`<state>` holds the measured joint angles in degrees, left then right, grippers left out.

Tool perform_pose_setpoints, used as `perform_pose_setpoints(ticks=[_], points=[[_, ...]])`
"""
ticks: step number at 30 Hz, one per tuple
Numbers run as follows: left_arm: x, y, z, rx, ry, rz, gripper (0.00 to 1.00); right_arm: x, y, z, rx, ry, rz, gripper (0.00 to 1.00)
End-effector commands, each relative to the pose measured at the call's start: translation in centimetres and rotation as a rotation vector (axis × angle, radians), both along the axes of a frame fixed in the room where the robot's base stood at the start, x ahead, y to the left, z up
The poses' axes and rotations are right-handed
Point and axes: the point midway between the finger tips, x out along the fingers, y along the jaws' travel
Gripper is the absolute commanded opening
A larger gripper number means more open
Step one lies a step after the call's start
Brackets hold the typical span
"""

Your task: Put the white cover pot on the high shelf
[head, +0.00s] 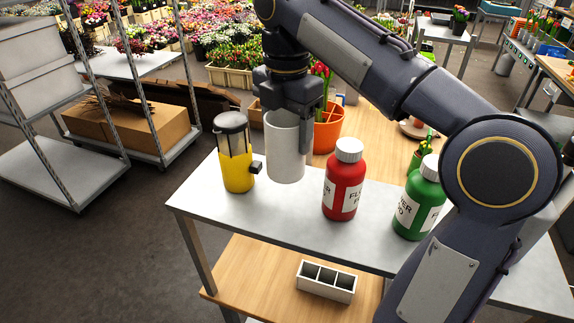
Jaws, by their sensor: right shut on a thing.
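The white cover pot (285,158) is upright at the back left part of the grey table top (300,215). My right gripper (290,122) comes down from above and is shut on the pot's rim, with one finger on the pot's right side. I cannot tell whether the pot's base touches the table or hangs just above it. My left gripper is not in view. The high shelf cannot be made out for certain in this view.
A yellow lantern-like jar (237,172) stands close left of the pot. A red bottle (344,185) and a green bottle (416,212) stand to the right. An orange pot with tulips (327,130) is behind. A white divided box (326,282) sits on the lower wooden shelf (260,275).

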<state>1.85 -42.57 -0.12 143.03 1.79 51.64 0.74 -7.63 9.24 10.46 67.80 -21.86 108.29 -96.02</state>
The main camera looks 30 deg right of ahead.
Motion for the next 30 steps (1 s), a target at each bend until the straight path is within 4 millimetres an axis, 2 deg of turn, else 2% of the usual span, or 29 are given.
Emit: perform_pose_setpoints(ticks=[3,7,15,27,28,30], points=[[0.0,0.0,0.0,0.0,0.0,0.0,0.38,-0.1,-0.1,-1.8,-0.001,0.002,-0.002,0.26],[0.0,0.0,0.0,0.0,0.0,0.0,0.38,0.0,-0.1,-2.9,0.0,0.001,-0.002,0.26],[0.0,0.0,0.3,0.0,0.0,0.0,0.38,0.0,0.0,-6.3,0.001,0.001,-0.002,0.26],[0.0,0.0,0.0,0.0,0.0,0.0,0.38,0.0,0.0,-6.9,0.0,-0.001,-0.002,0.26],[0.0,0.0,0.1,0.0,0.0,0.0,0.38,0.0,0.0,-6.9,0.0,-0.001,-0.002,0.67],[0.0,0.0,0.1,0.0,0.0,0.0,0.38,0.0,0.0,-6.8,0.0,-0.001,-0.002,0.73]])
